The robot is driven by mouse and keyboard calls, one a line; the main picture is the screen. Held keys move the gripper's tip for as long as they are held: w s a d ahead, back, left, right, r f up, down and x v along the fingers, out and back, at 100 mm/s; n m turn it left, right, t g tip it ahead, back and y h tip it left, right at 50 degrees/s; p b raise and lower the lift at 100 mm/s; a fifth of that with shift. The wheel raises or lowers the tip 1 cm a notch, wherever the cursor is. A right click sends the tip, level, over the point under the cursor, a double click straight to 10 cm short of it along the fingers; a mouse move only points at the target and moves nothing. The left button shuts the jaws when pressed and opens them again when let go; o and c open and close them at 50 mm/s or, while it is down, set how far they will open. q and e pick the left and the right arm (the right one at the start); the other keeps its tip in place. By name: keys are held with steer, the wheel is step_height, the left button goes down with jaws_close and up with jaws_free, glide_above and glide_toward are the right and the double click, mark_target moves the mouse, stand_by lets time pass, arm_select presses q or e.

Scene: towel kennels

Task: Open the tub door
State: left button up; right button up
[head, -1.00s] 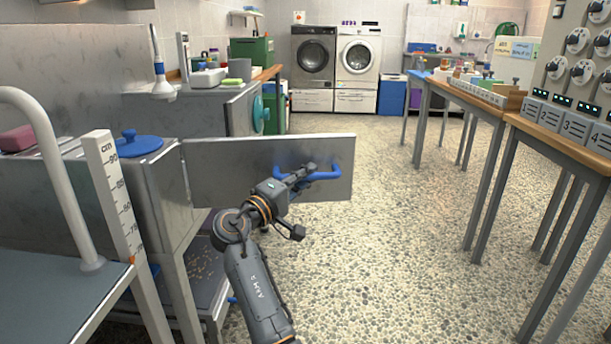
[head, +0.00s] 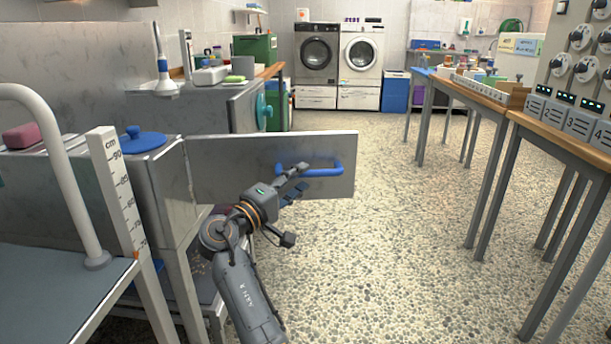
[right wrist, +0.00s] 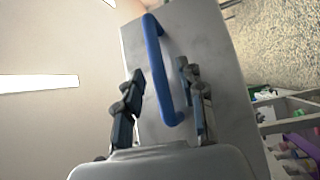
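The tub door (head: 230,168) is a flat grey metal panel, swung out from the front of the steel tub (head: 165,190) on its left edge. A blue bar handle (head: 325,171) is on its face, and the handle also shows in the right wrist view (right wrist: 156,58). My right gripper (head: 294,206) is in front of the door, just left of and below the handle, with its fingers spread. In the right wrist view its two fingers (right wrist: 159,85) stand apart either side of the handle's line, with no clear grip on it. My left gripper is out of view.
A blue round lid (head: 142,141) and a pink block (head: 27,137) lie on the tub's top. A ruler post (head: 120,190) and a pale rail (head: 62,170) stand at the left. Long tables (head: 500,110) line the right. The pebbled floor between is clear.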

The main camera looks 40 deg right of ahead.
steer(key=v, duration=0.4)
steer(key=shift+a, duration=0.2)
steer(key=shift+s, duration=0.1)
